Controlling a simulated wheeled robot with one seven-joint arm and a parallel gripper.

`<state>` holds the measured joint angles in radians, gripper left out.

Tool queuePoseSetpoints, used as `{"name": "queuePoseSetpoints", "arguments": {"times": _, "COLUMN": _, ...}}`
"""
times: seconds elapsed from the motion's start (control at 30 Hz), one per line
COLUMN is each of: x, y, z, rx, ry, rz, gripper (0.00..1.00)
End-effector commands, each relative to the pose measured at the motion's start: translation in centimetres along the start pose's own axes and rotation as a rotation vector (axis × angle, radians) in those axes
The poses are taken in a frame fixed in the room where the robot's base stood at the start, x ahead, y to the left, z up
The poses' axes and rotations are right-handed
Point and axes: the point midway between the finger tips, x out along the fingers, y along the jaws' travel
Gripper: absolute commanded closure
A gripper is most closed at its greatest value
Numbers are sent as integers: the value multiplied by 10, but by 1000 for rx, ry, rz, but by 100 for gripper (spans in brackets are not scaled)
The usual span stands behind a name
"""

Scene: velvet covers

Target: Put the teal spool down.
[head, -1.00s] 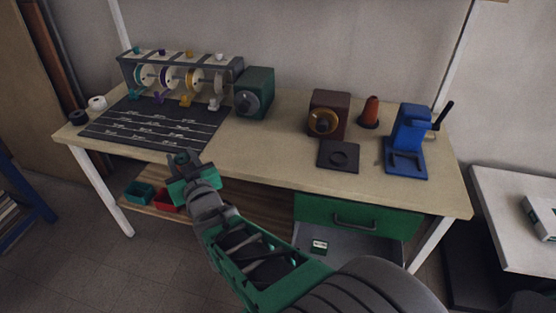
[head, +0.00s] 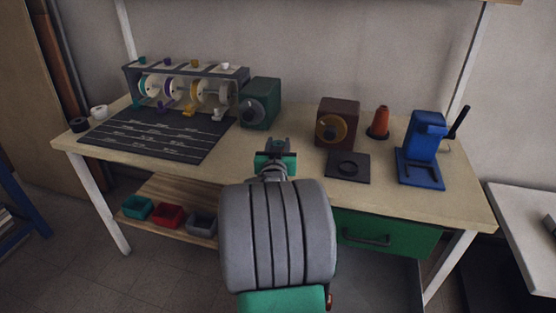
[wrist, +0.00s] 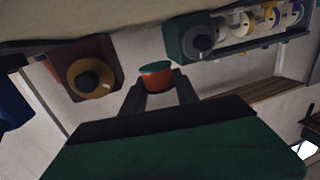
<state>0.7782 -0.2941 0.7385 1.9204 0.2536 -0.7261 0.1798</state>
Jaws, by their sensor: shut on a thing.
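My gripper (head: 279,146) is near the middle of the workbench's front edge in the head view. In the wrist view my gripper (wrist: 158,86) has its two dark fingers on either side of a small round piece, taken as the teal spool (wrist: 155,68). It shows a teal end face and an orange-red side. In the head view the held piece is too small and hidden to make out. The wrist view appears upside down, so how the piece is tilted is hard to tell.
The workbench (head: 240,165) holds a spool rack (head: 190,70), a dark lined mat (head: 165,133), a green box (head: 260,103), a maroon box (head: 337,123), a black plate with a round recess (head: 347,166), an orange cone (head: 378,123) and a blue press (head: 421,150). Bare top lies between mat and plate.

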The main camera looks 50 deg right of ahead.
Motion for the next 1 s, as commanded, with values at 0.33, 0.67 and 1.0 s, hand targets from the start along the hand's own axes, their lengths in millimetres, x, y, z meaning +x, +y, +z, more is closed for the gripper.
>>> {"name": "queuePoseSetpoints", "arguments": {"times": 0.33, "x": 34, "y": -6, "z": 48, "rx": -1, "ry": -3, "rz": -1, "gripper": 100}}
{"name": "queuePoseSetpoints", "arguments": {"times": 0.67, "x": 34, "y": -6, "z": 66, "rx": 0, "ry": 2, "rz": 0, "gripper": 100}}
{"name": "queuePoseSetpoints", "arguments": {"times": 1.0, "x": 34, "y": -6, "z": 69, "rx": 0, "ry": 2, "rz": -1, "gripper": 50}}
